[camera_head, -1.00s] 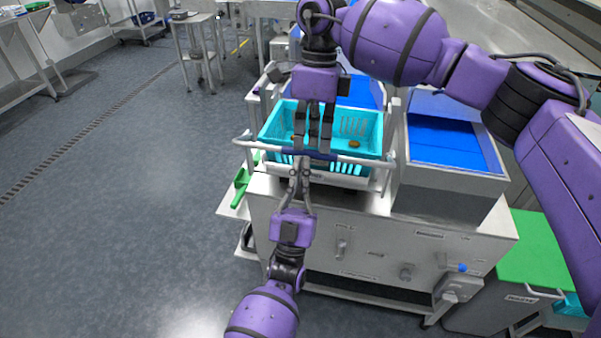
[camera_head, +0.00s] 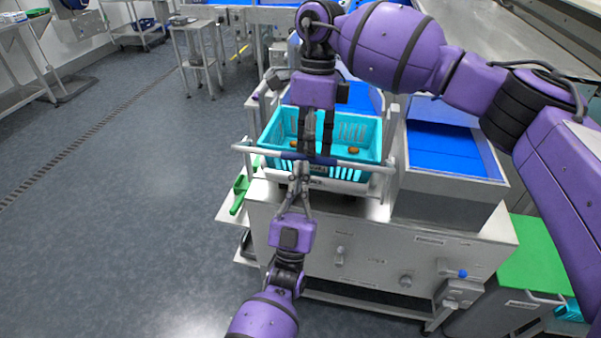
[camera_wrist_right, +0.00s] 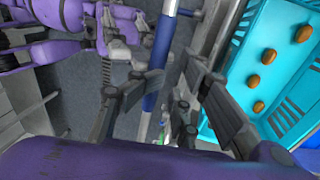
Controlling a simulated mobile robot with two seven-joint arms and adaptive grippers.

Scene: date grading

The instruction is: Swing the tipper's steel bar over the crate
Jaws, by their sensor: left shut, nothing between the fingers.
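The tipper's steel bar (camera_head: 262,150), with a dark blue sleeve, runs across the near side of the turquoise crate (camera_head: 372,156) in the head view. The crate holds a few brown dates. My right gripper (camera_head: 316,153) points down at the sleeve from above. In the right wrist view its fingers (camera_wrist_right: 170,85) are open, with the blue sleeve (camera_wrist_right: 156,75) showing between them; I cannot tell whether they touch it. My left gripper (camera_head: 300,186) is shut and empty, just below the bar on the near side. The right gripper hides part of the crate.
The tipper's steel cabinet (camera_head: 375,255) stands below the bar. To the right are a blue-lined steel bin (camera_head: 440,190) and a green-lidded box (camera_head: 535,262). A green scoop (camera_head: 239,195) hangs at the left. The floor (camera_head: 120,220) on the left is clear.

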